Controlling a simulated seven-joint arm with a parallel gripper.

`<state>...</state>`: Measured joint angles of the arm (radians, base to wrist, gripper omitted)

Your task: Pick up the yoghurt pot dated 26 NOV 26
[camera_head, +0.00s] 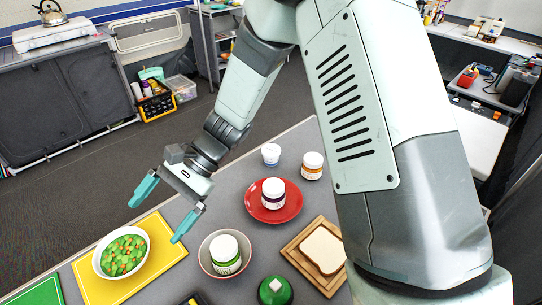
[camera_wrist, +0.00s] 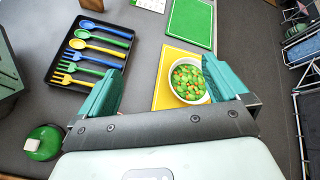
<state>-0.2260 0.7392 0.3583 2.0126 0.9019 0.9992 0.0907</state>
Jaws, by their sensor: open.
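A small white tapered pot (camera_head: 271,155) stands on the grey table. Beside it stands a white-lidded jar with an orange-brown label (camera_head: 313,166). A white-lidded jar with a dark label (camera_head: 273,192) stands on a red plate (camera_head: 256,212). A white-lidded jar with a green label (camera_head: 225,252) stands in a pale bowl (camera_head: 204,249). No date is readable on any of them, so I cannot tell which is dated 26 NOV 26. My gripper (camera_head: 155,221) is open and empty above the table, left of all four. The wrist view shows its spread fingers (camera_wrist: 159,76) and none of these containers.
A bowl of green and orange pieces (camera_head: 123,254) sits on a yellow board (camera_head: 162,260). Bread lies on a wooden board (camera_head: 296,254) near a green domed object (camera_head: 275,291). A black cutlery tray (camera_wrist: 56,62) and a green board (camera_wrist: 191,22) are also on the table.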

